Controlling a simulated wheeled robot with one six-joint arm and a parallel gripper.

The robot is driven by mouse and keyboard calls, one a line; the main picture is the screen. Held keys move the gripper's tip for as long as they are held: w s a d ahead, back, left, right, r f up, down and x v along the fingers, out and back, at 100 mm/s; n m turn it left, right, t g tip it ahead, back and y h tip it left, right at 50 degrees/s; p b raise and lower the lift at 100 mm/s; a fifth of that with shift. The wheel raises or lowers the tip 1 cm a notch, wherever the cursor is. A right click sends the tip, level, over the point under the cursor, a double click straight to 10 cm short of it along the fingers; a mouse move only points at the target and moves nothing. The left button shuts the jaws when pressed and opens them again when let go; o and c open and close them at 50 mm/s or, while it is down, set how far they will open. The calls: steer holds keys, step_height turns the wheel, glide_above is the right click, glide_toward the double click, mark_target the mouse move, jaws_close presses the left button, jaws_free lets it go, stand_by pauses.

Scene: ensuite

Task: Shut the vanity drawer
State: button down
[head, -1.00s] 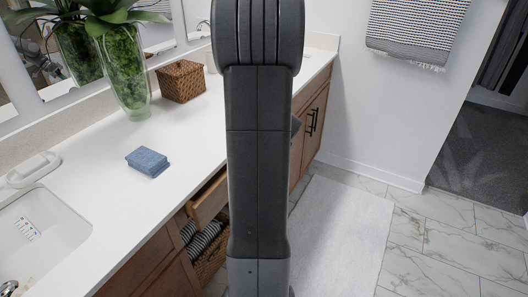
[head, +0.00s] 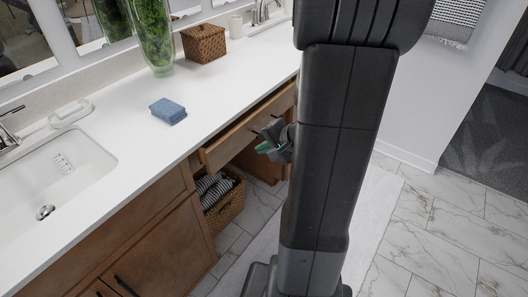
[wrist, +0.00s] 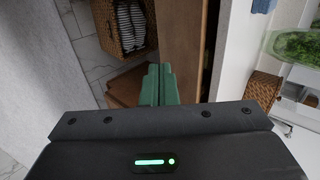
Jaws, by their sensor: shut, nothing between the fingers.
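The vanity drawer (head: 230,143) is wooden and stands partly pulled out below the white counter, above an open space. Its top edge juts past the cabinet face; my arm hides its right part in the head view. My gripper (head: 264,148) is in front of the drawer, low at its face, with green fingertips. In the wrist view the green fingers (wrist: 158,84) are together and empty, with a brown wooden panel (wrist: 182,45), seemingly the drawer front, just beyond them. I cannot tell whether they touch it.
A wicker basket (head: 228,203) with striped towels stands on the floor under the drawer. A blue folded cloth (head: 168,111), a wicker box (head: 204,43) and a sink (head: 60,180) are on the counter. A white mat (head: 262,245) lies on the marble floor.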

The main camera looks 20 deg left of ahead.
mark_target(228, 140)
steer(key=x, duration=0.4)
steer(key=a+r+x, duration=0.1)
steer(key=x, duration=0.6)
steer(key=shift+w+a, duration=0.4)
steer(key=shift+a, duration=0.15)
steer(key=shift+w+a, duration=0.2)
steer(key=shift+a, duration=0.3)
steer(key=a, duration=0.1)
steer(key=w+a, duration=0.1)
steer(key=a, duration=0.2)
steer(key=shift+w+a, duration=0.2)
steer(key=shift+w, duration=0.1)
steer(key=shift+r, duration=0.1)
steer(key=shift+w, duration=0.1)
